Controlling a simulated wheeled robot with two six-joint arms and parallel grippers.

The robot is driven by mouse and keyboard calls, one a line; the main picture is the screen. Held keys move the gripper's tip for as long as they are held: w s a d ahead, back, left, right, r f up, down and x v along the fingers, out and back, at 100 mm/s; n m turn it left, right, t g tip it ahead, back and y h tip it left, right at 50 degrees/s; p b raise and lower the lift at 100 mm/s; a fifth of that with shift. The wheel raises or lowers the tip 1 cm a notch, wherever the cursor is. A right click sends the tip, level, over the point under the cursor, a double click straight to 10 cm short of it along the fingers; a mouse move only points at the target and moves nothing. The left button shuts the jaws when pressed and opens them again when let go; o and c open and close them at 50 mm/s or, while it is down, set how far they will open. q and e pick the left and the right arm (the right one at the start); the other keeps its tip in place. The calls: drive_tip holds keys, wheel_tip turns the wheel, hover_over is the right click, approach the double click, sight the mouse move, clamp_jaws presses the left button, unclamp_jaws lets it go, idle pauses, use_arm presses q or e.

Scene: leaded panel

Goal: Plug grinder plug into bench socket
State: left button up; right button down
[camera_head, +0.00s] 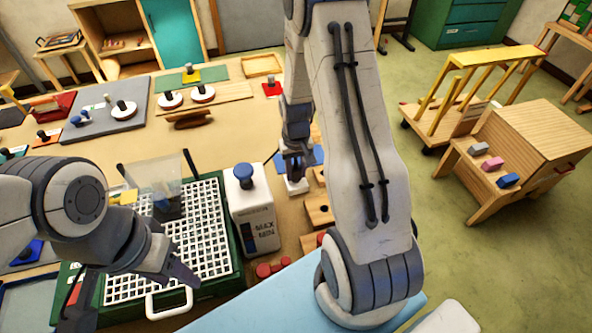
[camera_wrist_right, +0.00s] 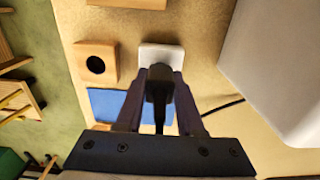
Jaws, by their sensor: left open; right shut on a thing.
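The grinder plug (camera_wrist_right: 158,82) is black and sits between the fingers of my right gripper (camera_wrist_right: 160,88), which is shut on it. Its dark cord hangs down between the fingers in the right wrist view. The white bench socket (camera_wrist_right: 161,55) lies directly at the plug's front end. The plug covers part of its face, and I cannot tell whether the plug is seated in it or just in front. In the head view my right gripper (camera_head: 294,166) is just above the white socket (camera_head: 297,186). My left gripper (camera_head: 128,290) is open over the green crate's front edge.
A white container marked MAX and MIN (camera_head: 254,215) with a blue knob stands left of the socket. A green crate with a white grid (camera_head: 205,262) is further left. Wooden blocks with holes (camera_wrist_right: 95,64) lie close beside the socket. A blue mat (camera_wrist_right: 108,101) is nearby.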

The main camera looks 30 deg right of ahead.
sight(296, 168)
drive_tip(key=shift+f+b, duration=0.3)
drive_tip(key=shift+f, duration=0.25)
drive_tip(key=shift+c, duration=2.2)
unclamp_jaws()
drive_tip(key=shift+r, duration=0.1)
wheel_tip(296, 168, up, 10)
drive_tip(key=shift+r+b, duration=0.2)
drive_tip(key=shift+b, duration=0.6)
